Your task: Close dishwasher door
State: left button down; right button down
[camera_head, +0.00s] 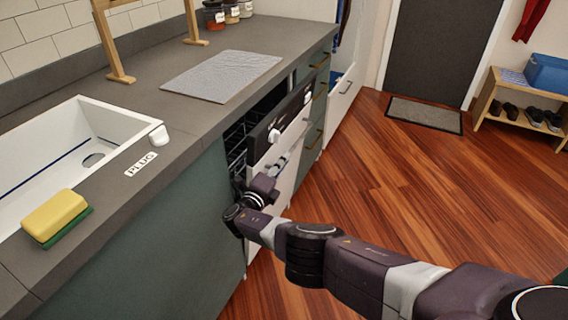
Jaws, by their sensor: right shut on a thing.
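The dishwasher door (299,137) is partly open, tilted out from the grey counter front. It has a dark top band and a white front panel. Behind it, part of the dark interior and a rack (236,137) show. My right gripper (285,162) is at the front of the door, just below the dark band. It is shut on the door, seemingly at its handle, though the fingers and wrist hide the exact contact. My left gripper is not in view.
A grey mat (222,75) lies on the counter (160,105) above the dishwasher. A white sink (125,118) and a yellow-green sponge (56,216) are at left. Drawers (313,110) stand just beyond the door. The wooden floor (440,190) to the right is clear.

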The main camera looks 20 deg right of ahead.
jog(key=shift+w+a+r, duration=0.1)
jog(key=shift+w+r, duration=0.1)
jog(key=c, duration=2)
grip_release()
jog(key=shift+f, duration=0.1)
jog(key=shift+s+a+f, duration=0.1)
jog(key=shift+s+a, duration=0.05)
jog(key=shift+a, duration=0.05)
jog(key=shift+v, duration=1.35)
jog(key=v, duration=0.9)
jog(key=shift+c, duration=0.4)
